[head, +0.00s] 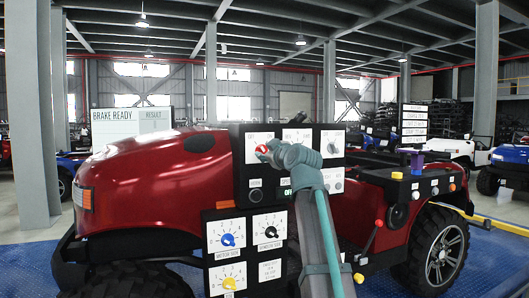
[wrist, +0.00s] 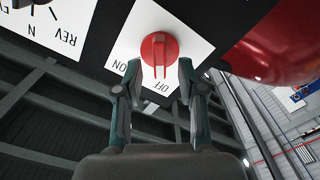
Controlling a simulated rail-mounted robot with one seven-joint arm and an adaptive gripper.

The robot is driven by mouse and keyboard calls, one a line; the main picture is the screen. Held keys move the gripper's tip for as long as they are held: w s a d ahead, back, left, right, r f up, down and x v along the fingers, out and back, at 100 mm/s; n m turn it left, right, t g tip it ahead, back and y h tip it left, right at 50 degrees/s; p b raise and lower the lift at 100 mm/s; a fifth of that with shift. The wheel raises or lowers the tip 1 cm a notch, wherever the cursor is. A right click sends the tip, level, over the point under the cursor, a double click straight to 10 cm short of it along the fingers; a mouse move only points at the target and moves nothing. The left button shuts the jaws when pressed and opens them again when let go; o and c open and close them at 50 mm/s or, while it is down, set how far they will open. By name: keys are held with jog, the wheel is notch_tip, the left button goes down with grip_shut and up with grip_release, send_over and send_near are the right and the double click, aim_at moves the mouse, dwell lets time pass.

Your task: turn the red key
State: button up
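The red key (wrist: 160,46) is a round red knob with a raised grip bar, set on a white plate (wrist: 196,50) marked ON and OFF. In the wrist view, the lettering is upside down and the bar's near end is by OFF. My gripper (wrist: 158,68) is open, with one finger on each side of the bar and visible gaps to it. In the head view, the red key (head: 260,151) shows at the upper left of the black panel, partly hidden by my gripper (head: 267,153). Contact cannot be told there.
Beside the key is a REV/N selector plate (wrist: 45,22). Below are blue (head: 228,240), black (head: 270,232) and yellow (head: 229,284) knobs. A red vehicle (head: 150,180) stands close behind the panel. A side box with a red lever (head: 375,237) is at right.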

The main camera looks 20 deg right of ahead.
jog(key=s, duration=1)
jog(key=shift+d, duration=0.15)
jog(key=shift+s, duration=0.1)
